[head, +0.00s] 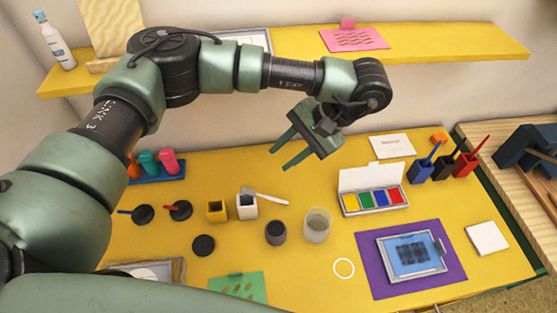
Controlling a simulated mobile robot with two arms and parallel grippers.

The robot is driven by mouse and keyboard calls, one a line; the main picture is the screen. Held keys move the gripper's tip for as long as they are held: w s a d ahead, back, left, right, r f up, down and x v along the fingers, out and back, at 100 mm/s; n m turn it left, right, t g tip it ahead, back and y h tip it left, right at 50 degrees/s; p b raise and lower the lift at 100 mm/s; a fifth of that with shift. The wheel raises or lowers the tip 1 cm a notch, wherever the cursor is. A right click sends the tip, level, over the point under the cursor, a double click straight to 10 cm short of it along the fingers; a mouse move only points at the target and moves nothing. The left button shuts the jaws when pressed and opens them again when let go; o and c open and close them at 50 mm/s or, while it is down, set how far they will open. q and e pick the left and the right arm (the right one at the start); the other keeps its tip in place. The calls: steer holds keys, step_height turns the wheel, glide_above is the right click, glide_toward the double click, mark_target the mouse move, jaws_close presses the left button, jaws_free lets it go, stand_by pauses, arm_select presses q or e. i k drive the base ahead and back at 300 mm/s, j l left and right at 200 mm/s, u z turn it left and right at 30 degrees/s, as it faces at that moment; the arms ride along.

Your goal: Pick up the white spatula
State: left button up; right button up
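The white spatula (265,195) lies slantwise in the head view. Its left end is at the white square cup (247,209), and its handle reaches out to the right above the yellow table. I cannot tell whether its left end rests on the rim or sits inside the cup. My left gripper (279,159) is open and empty, above and behind the spatula, with its fingers pointing down and left. It is apart from the spatula. My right gripper is not in view.
A yellow cup (217,212), a dark cup (276,233) and a clear cup (317,226) stand close to the spatula. A paint box (371,203) with raised lid is to the right. A yellow shelf (460,48) runs behind my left arm.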

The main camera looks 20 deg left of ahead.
mark_target(244, 190)
steer(key=k+l, duration=0.1)
steer(key=l, duration=0.35)
steer(key=k+l, duration=0.1)
steer(key=l, duration=0.4)
steer(key=k+l, duration=0.1)
steer(key=l, duration=0.35)
steer(key=k+l, duration=0.1)
steer(key=l, duration=0.4)
steer(key=k+l, duration=0.1)
steer(key=l, duration=0.35)
steer(key=k+l, duration=0.15)
steer(key=l, duration=0.35)
